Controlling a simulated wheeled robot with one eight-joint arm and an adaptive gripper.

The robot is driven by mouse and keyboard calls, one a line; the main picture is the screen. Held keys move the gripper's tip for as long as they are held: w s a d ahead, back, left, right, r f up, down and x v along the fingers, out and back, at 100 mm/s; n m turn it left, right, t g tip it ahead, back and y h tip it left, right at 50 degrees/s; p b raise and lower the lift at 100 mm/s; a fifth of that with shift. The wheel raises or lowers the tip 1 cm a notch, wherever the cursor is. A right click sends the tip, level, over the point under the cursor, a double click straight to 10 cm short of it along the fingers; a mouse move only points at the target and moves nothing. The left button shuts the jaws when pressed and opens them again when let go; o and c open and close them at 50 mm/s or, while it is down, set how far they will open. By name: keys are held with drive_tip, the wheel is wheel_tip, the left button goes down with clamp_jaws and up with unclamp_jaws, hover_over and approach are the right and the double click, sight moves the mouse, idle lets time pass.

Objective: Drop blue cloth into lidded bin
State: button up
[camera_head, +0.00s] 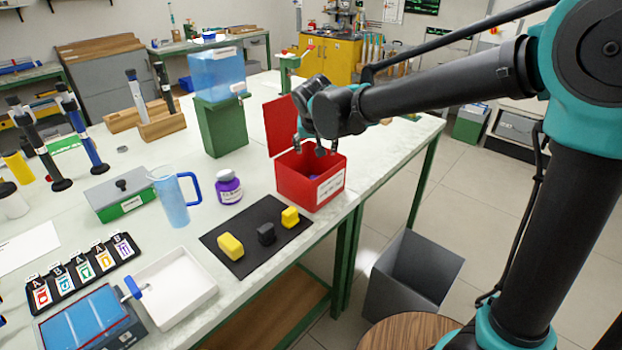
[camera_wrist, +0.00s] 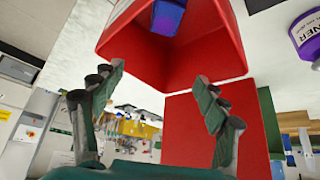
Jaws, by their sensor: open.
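The red bin (camera_head: 318,195) stands at the table's right edge with a white label on its front. Its red lid (camera_head: 282,126) stands open at the back. In the wrist view the bin (camera_wrist: 218,52) fills the upper middle and the open lid (camera_wrist: 190,132) is below it. The blue cloth (camera_wrist: 169,17) lies inside the bin, partly cut off by the frame's top edge. My gripper (camera_head: 318,149) is over the bin's opening.
A dark mat (camera_head: 238,268) with yellow and dark blocks lies in front of the bin. A purple bottle (camera_head: 228,188), a blue jug (camera_head: 172,200) and a green stand with a blue tank (camera_head: 222,125) are to the left. A grey open container (camera_head: 412,275) is on the floor.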

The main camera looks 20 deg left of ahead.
drive_tip(key=v, duration=0.9)
drive_tip(key=w+d+f+m+g+h, duration=0.1)
drive_tip(key=d+f, duration=0.5)
drive_tip(key=d, duration=0.7)
drive_tip(key=w+d+f+m+h, duration=0.1)
drive_tip(key=d+f, duration=0.4)
drive_tip(key=d, duration=0.8)
drive_tip(key=s+d+f, duration=0.6)
drive_tip(key=d, duration=0.2)
drive_tip(key=s+d+f+m+g, duration=0.1)
drive_tip(key=s+d+f, duration=0.5)
drive_tip(key=d, duration=0.3)
drive_tip(key=shift+s+d, duration=0.25)
drive_tip(key=shift+s, duration=0.25)
